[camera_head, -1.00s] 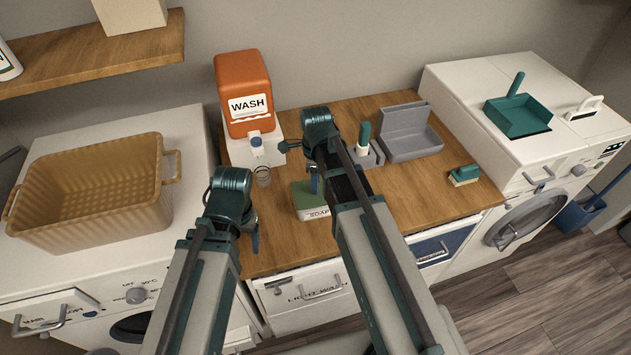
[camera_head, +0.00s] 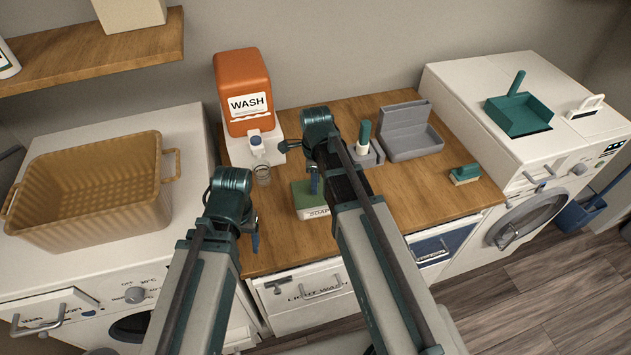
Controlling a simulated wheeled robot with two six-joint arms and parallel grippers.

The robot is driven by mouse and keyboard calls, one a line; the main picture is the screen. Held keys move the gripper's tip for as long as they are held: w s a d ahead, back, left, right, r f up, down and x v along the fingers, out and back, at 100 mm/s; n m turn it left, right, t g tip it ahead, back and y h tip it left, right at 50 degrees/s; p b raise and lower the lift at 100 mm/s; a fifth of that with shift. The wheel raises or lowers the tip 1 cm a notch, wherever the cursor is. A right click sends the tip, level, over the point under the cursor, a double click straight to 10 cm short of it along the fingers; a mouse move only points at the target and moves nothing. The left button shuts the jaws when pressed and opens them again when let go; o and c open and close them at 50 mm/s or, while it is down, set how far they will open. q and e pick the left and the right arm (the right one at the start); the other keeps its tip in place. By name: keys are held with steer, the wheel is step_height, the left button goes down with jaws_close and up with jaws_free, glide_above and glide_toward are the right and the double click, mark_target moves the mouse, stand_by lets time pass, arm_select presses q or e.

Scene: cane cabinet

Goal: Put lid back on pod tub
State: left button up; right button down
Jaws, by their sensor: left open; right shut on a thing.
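The pod tub (camera_head: 315,212) is a small white box with "SOAP" lettering on its front, near the front edge of the wooden counter. Its flat green lid (camera_head: 303,196) lies over the top of the box, level as far as I can see. My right gripper (camera_head: 314,187) points down at the lid and is shut on it; my arm hides the right part of lid and tub. Whether the lid is fully seated or slightly raised I cannot tell. My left gripper (camera_head: 256,243) is open and empty, left of the tub by the counter's front edge.
An orange WASH dispenser (camera_head: 242,88) stands behind, with a small clear cup (camera_head: 263,174) before it. A grey open box (camera_head: 411,135) and a green brush (camera_head: 465,174) stand to the right. A tan basket (camera_head: 95,205) is at left. Counter between box and brush is clear.

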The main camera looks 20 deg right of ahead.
steer(key=shift+f, duration=0.1)
stand_by(0.3)
steer(key=shift+c, duration=0.3)
jaws_free()
stand_by(0.3)
steer(key=shift+r+p, duration=3.55)
steer(key=shift+c, duration=0.2)
jaws_close()
steer(key=shift+f+b, duration=0.3)
steer(key=shift+b, duration=0.05)
steer(key=shift+f+b, duration=2.55)
